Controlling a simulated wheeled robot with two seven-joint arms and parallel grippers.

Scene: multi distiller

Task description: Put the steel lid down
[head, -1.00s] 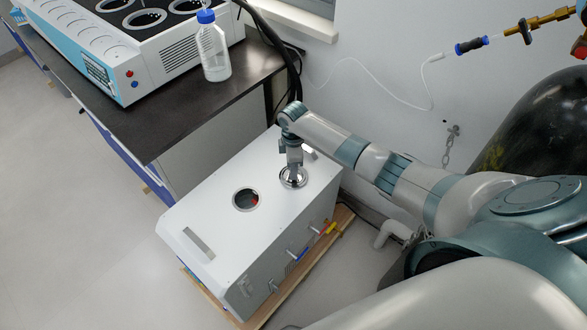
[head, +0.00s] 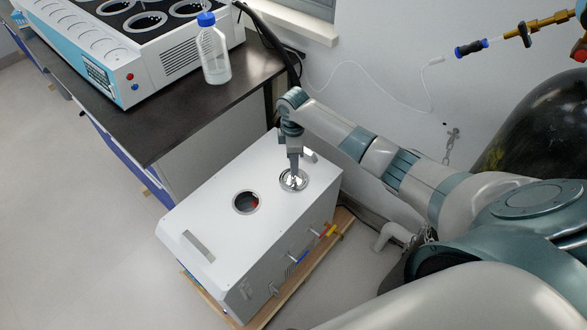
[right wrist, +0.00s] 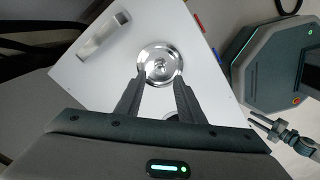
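The round steel lid (head: 285,185) lies on the white top of the box-shaped unit (head: 220,185), to the right of the unit's round open hole (head: 246,202). In the right wrist view the lid (right wrist: 146,73) shows from above with a small knob at its middle. My right gripper (head: 294,169) is just above the lid, pointing down. In the right wrist view its two fingers (right wrist: 160,80) stand apart, with the knob showing between their tips and clear space on both sides.
A handle (head: 198,246) sticks up at the unit's near-left end. Coloured hose fittings (head: 302,257) stick out of its side. A dark bench (head: 150,135) behind bears a bottle with a blue cap (head: 214,55) and a heater block (head: 130,45). A dark cylinder (head: 540,120) stands at right.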

